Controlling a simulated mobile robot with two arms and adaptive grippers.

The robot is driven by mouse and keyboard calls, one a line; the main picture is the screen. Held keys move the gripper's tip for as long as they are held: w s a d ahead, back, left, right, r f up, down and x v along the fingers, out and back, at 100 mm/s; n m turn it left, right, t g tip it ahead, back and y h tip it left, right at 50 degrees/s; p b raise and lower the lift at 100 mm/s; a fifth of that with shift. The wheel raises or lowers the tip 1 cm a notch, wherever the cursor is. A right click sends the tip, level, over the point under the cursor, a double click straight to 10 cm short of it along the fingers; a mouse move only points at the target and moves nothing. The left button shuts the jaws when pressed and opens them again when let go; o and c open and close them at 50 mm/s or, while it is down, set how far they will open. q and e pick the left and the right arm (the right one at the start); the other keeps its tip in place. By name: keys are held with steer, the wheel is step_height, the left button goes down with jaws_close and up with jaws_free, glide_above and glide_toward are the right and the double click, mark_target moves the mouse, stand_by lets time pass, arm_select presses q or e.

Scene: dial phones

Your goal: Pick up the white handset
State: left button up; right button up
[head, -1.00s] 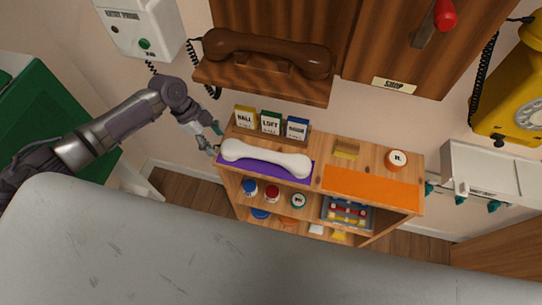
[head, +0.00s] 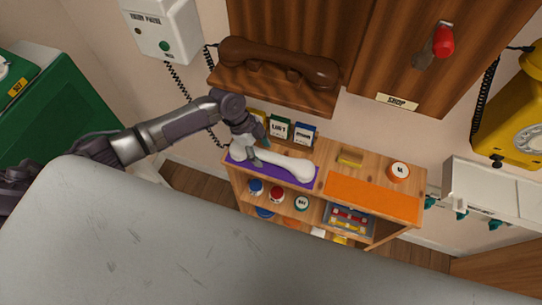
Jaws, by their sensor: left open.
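The white handset (head: 284,163) lies on a purple mat (head: 297,180) on top of the wooden shelf unit. My left gripper (head: 253,152) is at the handset's left part, with its fingers apart above or around the grip near the left end. I cannot tell whether the fingers touch it. The gripper hides part of the handset's left end. My right gripper is out of view.
Small label boxes (head: 279,129) stand right behind the handset. A brown handset (head: 280,62) rests on the wall ledge above. An orange mat (head: 372,199) lies bare to the right.

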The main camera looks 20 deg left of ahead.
mark_target(268, 154)
arm_select(q)
steer(key=shift+d+r, duration=0.2)
steer(key=shift+d, duration=0.85)
steer(key=x, duration=0.2)
steer(key=shift+d+f, duration=0.1)
steer(key=shift+f, duration=0.2)
steer(key=shift+d+f, duration=0.1)
steer(key=shift+f, duration=0.25)
jaws_close()
